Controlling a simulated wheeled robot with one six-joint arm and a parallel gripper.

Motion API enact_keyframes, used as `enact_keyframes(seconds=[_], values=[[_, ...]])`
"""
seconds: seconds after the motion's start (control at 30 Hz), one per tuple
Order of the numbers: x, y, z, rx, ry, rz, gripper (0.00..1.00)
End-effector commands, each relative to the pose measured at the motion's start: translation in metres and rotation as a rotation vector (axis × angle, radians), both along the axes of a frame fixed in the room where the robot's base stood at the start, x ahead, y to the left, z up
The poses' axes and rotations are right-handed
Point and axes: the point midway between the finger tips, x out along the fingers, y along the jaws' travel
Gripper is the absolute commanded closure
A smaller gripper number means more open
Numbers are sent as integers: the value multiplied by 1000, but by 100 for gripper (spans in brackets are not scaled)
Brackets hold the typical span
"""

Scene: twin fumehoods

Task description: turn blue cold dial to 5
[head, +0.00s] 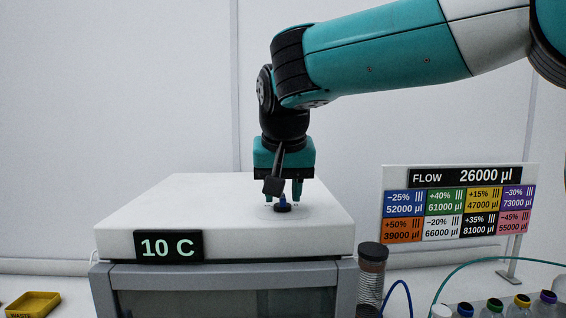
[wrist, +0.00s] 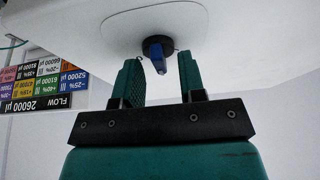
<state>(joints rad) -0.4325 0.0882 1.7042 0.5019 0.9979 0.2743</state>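The blue dial (head: 282,201) sits on a dark round base on top of a white unit (head: 180,212). In the wrist view the blue dial (wrist: 157,58) lies between the two green fingers of my gripper (wrist: 158,75), with a gap visible on each side. My gripper (head: 284,192) points straight down over the dial in the head view. Its fingers are apart and hold nothing. A black display (head: 168,247) on the unit's front reads 10 C. Any marks around the dial are too small to read.
A board (head: 458,202) with a FLOW 26000 µl display and coloured labels stands at the right. A dark cylinder (head: 372,270), a blue tube and several capped bottles (head: 520,304) are at front right. A yellow waste tray (head: 35,303) is at lower left.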

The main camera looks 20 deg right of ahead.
Motion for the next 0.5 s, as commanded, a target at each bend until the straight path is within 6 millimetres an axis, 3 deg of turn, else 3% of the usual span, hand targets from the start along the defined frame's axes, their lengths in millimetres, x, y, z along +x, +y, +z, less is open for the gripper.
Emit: enact_keyframes(seconds=[0.17,0.5], values=[[-11,5,28,5,-5,1,63],[-43,15,115,5,-2,1,63]])
